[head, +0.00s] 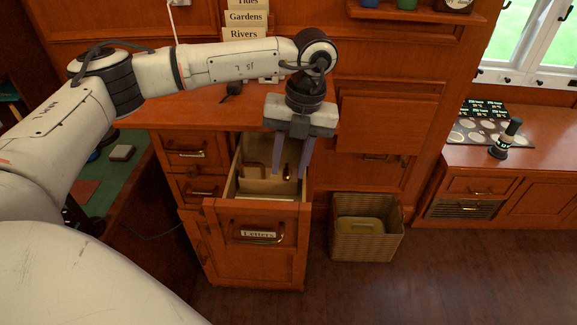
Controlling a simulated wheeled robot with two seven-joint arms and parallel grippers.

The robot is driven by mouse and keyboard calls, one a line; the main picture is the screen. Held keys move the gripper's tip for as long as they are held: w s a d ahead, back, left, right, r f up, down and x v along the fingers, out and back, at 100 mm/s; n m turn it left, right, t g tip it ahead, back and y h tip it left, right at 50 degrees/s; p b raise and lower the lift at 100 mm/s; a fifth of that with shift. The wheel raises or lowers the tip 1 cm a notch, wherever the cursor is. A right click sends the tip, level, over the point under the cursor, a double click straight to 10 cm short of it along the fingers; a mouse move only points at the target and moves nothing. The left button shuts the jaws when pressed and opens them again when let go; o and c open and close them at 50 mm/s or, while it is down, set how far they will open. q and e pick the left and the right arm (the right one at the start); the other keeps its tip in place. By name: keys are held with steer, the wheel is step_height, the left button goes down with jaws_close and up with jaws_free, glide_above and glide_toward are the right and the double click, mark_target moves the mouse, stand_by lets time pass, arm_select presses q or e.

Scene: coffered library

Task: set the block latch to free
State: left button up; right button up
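The drawer labelled Letters (257,233) is pulled open from the desk, and its pale inside shows from above. Pale upright pieces (255,171) stand inside it, and one may be the block, but I cannot tell for sure. A small dark and brass part (287,172) shows between my fingers and may be the latch; its setting is too small to read. My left gripper (289,176) points down over the right back part of the drawer. Its two fingers are apart, with nothing visibly held. My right gripper is not in view.
A wicker basket (366,239) stands on the floor right of the drawer. Signs for Gardens and Rivers (245,26) stand at the back of the desk. A dark-handled stamp (506,140) stands on the right counter. The floor in front is clear.

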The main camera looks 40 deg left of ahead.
arm_select(q)
steer(key=shift+a+f, duration=0.1)
steer(key=shift+f, duration=0.65)
jaws_close()
steer(key=shift+s, duration=0.1)
